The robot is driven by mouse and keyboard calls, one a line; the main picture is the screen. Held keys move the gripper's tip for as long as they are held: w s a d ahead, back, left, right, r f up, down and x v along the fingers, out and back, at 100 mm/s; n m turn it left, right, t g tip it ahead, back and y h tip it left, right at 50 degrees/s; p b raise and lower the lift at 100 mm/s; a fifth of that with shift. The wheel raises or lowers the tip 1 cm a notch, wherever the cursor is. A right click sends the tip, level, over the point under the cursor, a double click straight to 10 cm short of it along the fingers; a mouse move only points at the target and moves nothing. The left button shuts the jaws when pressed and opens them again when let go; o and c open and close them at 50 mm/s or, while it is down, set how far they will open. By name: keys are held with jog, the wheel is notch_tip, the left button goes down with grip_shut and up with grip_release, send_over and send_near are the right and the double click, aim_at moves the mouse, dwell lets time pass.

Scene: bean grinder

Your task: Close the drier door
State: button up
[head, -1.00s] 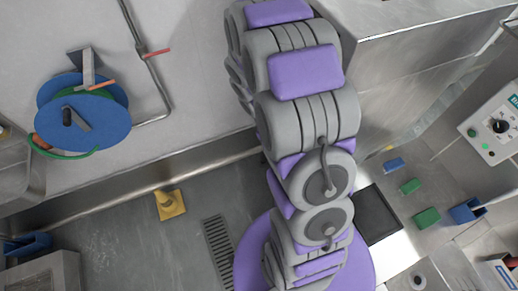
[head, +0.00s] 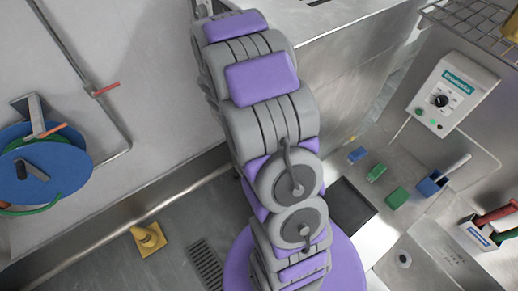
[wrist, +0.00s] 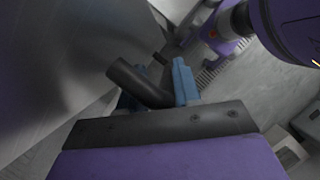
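In the wrist view, my gripper (wrist: 158,92) shows two blue fingers standing apart. A dark, bent bar (wrist: 140,80), which looks like a handle, runs between and in front of them. I cannot tell whether the fingers touch it. A large, smooth grey metal surface (wrist: 60,60) fills the left of that view and may be the drier or its door. In the head view, my arm reaches up past a steel cabinet (head: 370,70), and my gripper is out of sight. No drier door can be clearly made out there.
A blue hose reel (head: 45,180) is on the left wall. A yellow cone-like object (head: 148,238) stands on the floor near a drain grate (head: 207,265). A control box (head: 455,95), small coloured blocks (head: 376,173) and a sink (head: 440,255) are at the right.

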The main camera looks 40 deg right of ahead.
jog(key=shift+o, duration=0.4)
jog(key=v, duration=1.7)
jog(key=shift+r, duration=0.2)
jog(key=s+a+f+m+y+b, duration=0.1)
jog(key=s+a+f+m+b, duration=0.2)
jog(key=s+a, duration=0.4)
jog(key=s+a+f+m+t+y+b, duration=0.1)
jog(key=s+a+f+m+b, duration=0.3)
jog(key=s+a+b, duration=0.4)
jog(key=s+m+y, duration=0.1)
jog(key=s, duration=0.6)
jog(key=shift+m+t+b, duration=0.3)
jog(key=shift+m, duration=0.1)
